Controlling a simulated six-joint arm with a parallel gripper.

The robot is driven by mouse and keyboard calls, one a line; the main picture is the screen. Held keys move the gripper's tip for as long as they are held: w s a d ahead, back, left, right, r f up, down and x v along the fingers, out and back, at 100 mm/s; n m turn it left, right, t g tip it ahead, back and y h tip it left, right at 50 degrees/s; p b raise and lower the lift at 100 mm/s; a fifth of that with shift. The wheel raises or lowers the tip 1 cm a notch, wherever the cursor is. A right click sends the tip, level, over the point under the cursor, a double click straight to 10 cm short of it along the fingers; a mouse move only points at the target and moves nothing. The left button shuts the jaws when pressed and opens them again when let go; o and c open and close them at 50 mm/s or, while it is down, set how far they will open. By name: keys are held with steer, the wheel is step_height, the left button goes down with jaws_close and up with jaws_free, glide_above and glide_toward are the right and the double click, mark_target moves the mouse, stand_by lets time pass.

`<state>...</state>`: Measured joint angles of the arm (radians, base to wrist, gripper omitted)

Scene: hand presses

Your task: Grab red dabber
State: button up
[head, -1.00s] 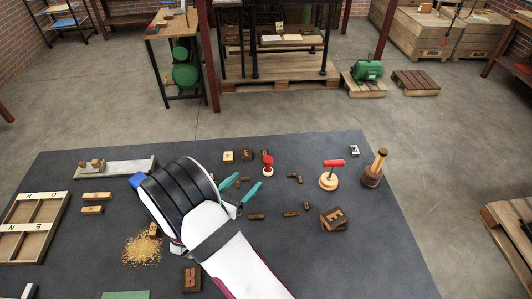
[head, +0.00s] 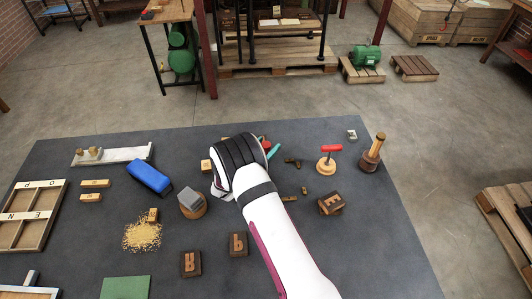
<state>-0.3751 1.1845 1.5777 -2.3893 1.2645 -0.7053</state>
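A small patch of red (head: 267,145) shows beside my gripper's wrist; it seems to be the red dabber, most of it hidden behind my arm. My gripper (head: 273,151) is over the far middle of the table, right at the red patch. Only one teal finger shows clearly, just right of the red; the other is hidden by the wrist. I cannot tell whether the fingers touch the dabber or how far apart they are.
A red-handled tool on a round wooden base (head: 328,160) and a wooden pestle-like piece (head: 372,155) stand to the right. A blue block (head: 149,178), a grey-topped round piece (head: 192,202) and yellow grains (head: 142,234) are left.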

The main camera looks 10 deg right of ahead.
jaws_close()
